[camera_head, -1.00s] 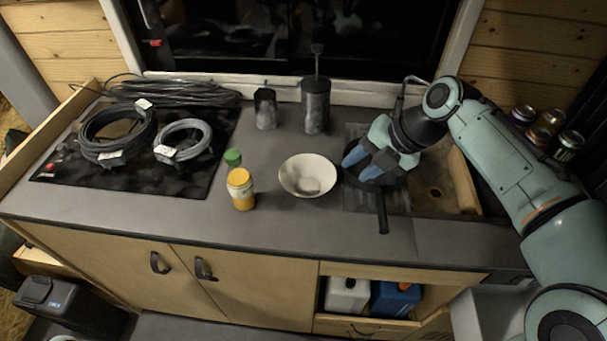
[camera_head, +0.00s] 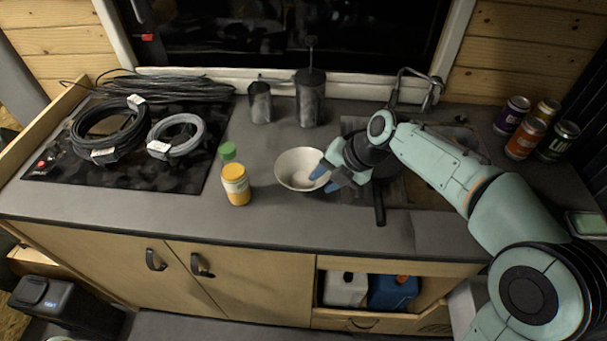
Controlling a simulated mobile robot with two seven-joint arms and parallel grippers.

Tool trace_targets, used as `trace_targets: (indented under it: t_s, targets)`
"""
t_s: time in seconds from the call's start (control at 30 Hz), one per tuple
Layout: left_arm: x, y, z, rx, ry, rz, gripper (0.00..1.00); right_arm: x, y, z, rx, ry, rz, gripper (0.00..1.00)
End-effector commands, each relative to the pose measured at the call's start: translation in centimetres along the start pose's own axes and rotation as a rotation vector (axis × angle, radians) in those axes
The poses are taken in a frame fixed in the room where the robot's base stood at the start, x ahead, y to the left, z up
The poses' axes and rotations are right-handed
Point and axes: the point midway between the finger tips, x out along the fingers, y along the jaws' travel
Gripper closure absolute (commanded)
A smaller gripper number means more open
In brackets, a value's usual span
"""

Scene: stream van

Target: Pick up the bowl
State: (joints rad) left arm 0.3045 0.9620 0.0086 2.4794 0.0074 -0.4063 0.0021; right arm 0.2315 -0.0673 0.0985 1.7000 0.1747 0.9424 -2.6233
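The white bowl (camera_head: 291,177) stands upright on the grey counter (camera_head: 270,222), near the middle of the view. My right gripper (camera_head: 325,180) is at the bowl's right side, with its blue fingers apart. One finger reaches over the bowl's right rim and the other is outside it, to the right. I cannot tell whether the fingers touch the bowl. Part of the bowl's right rim is hidden by the finger. My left gripper is not in view.
Dark canisters (camera_head: 310,98) stand behind. Cable coils (camera_head: 110,131) lie on the hob at left. Several cans (camera_head: 525,138) stand far right.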

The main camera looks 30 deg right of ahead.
Motion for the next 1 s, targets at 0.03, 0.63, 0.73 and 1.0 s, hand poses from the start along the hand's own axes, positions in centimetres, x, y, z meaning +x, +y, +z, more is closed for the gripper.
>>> trace_targets:
  t_s: [0.03,0.63,0.73,1.0]
  targets:
    - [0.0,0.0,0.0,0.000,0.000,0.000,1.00,0.0,0.0,0.0,0.000,0.000,0.000,0.64]
    - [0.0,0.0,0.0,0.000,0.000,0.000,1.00,-0.1,-0.1,-0.1,0.000,0.003,-0.003,1.00]
    - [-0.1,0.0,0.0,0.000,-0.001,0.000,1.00,-0.4,0.2,-0.1,-0.001,0.003,-0.003,1.00]
    - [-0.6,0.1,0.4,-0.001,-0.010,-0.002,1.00,-4.0,2.5,0.0,-0.003,-0.002,0.004,1.00]
